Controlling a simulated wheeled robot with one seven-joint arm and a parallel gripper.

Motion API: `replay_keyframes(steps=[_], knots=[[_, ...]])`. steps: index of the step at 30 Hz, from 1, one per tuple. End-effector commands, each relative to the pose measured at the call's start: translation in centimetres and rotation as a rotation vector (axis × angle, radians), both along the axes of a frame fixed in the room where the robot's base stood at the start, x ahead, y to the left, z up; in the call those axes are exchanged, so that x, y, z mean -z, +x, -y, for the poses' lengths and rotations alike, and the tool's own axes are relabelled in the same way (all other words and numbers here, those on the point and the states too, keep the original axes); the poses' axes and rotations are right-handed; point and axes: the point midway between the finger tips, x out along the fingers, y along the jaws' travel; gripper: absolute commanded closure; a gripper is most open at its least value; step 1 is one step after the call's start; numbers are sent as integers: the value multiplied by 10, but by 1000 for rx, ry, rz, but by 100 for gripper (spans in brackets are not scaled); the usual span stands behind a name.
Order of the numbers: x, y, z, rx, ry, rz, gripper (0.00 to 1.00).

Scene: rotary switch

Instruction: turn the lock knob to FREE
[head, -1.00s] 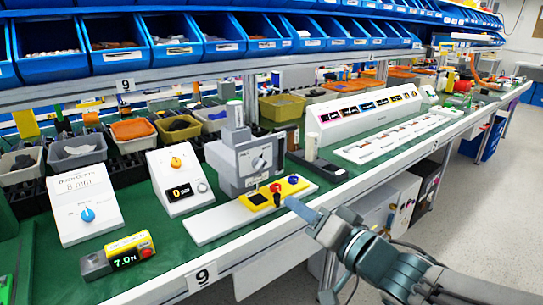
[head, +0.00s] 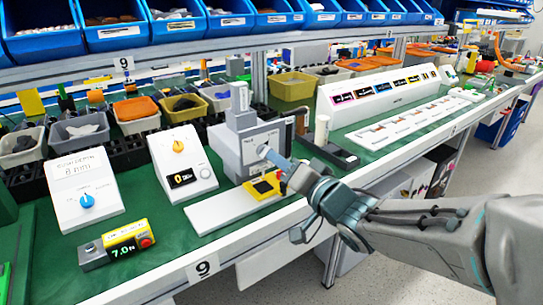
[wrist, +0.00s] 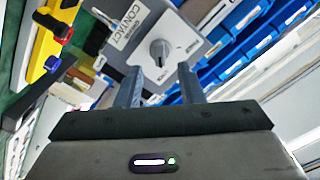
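A grey box (head: 225,150) stands on the green bench with a light front plate. In the wrist view the plate (wrist: 135,30) carries a "CONTACT" label, small marks too blurred to read, and a round grey knob (wrist: 160,52) with a pointer. I take this to be the lock knob. My gripper (wrist: 160,70) is open, with one finger on each side and the knob showing between and just beyond the tips; contact cannot be told.
A yellow block (head: 262,187) with small coloured knobs sits on a white plate (head: 222,209) below the box. A white unit with an orange knob (head: 178,146) stands to the left, and a dark stand (head: 330,153) to the right. Blue bins (head: 110,35) hang above.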

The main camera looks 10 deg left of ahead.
Motion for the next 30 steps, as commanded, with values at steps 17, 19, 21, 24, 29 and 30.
replay_keyframes(steps=[17,19,21,24,29,30], knots=[[-1,30,-36,1,0,1,65],[-1,30,-35,1,0,1,65],[-1,30,-35,1,0,1,68],[-1,30,-35,1,0,1,96],[0,30,-35,1,-1,2,96],[0,30,-35,1,-3,4,96]])
